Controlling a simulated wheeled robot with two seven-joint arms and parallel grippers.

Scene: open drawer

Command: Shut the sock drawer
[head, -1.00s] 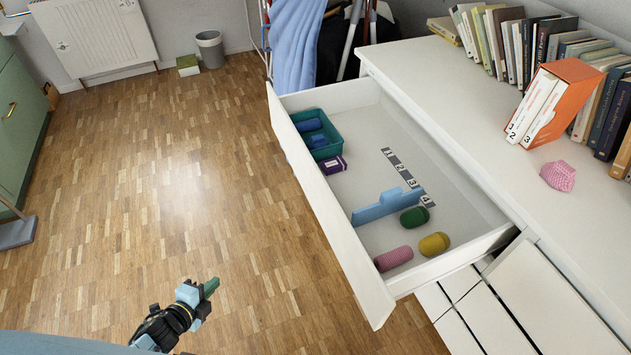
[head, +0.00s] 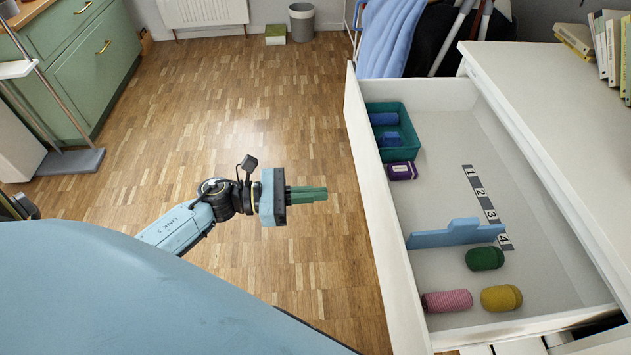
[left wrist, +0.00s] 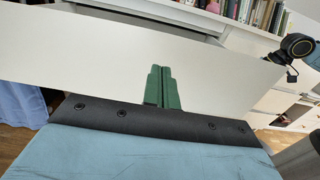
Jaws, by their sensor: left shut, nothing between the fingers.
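The sock drawer (head: 368,200) stands pulled out of the white dresser (head: 530,90). Inside are a pink roll (head: 446,301), a yellow roll (head: 501,298) and a green roll (head: 485,258) at the near end, a blue divider (head: 455,234), a number strip (head: 486,205), a purple box (head: 402,171) and a teal bin (head: 398,150) with blue items. My left gripper (head: 322,193) is shut and empty, pointing at the drawer's front panel with a gap between. In the left wrist view its green fingers (left wrist: 162,88) are together before the white drawer front (left wrist: 80,50). My right gripper is out of view.
Books (head: 605,45) stand on the dresser top. A blue cloth (head: 392,35) hangs beyond the drawer's far end. A grey bin (head: 302,20) and green cabinets (head: 85,60) are farther off.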

